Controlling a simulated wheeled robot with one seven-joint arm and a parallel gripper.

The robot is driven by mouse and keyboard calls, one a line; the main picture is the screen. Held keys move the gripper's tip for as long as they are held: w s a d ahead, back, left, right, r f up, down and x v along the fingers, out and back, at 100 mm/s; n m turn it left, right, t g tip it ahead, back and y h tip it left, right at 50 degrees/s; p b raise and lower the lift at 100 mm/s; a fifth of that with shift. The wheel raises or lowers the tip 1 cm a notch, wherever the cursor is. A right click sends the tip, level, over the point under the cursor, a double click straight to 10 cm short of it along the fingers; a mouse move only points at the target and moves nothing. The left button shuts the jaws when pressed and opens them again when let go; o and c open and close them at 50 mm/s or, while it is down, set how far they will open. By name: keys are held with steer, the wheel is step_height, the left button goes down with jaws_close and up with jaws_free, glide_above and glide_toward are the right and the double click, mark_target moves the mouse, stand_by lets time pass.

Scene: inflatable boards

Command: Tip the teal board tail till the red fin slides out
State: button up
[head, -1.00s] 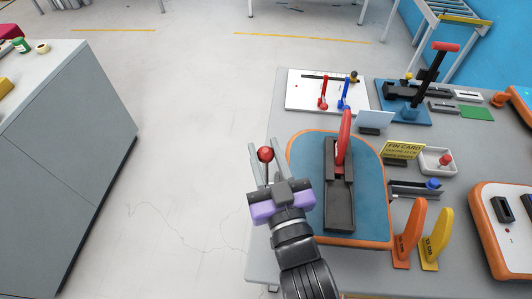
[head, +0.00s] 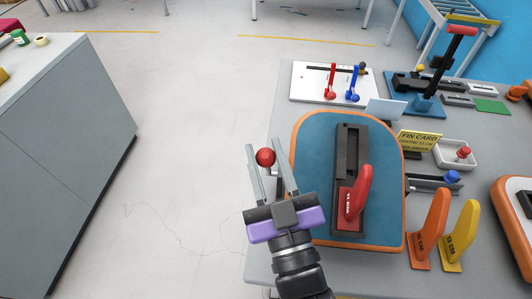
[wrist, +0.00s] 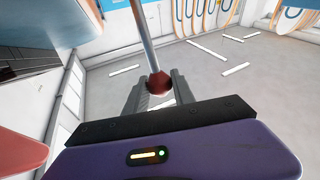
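The teal board (head: 315,190), with an orange rim, lies on the grey table. A long black fin box (head: 350,150) runs along its middle. The red fin (head: 358,195) stands on its red base in the near half of that box. My gripper (head: 265,160) is left of the board. Its two fingers are apart, one on each side of a red ball knob (head: 266,157). I see no clear grip on it. In the wrist view the knob (wrist: 160,84), on a grey rod (wrist: 142,35), shows between the fingertips.
Orange (head: 430,230) and yellow (head: 461,235) fins stand right of the board, near a yellow fin card (head: 420,141) and a small white tray (head: 455,154). A white panel with red and blue levers (head: 330,82) lies behind. Open floor separates the table from a grey cabinet (head: 60,150).

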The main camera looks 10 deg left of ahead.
steer(key=o, duration=0.4)
steer(key=shift+s+f, duration=0.1)
steer(key=b+v, duration=0.1)
steer(key=v, duration=0.6)
steer(key=shift+s+d+f, duration=0.1)
steer(key=shift+s+d, duration=0.05)
steer(key=shift+s, duration=0.2)
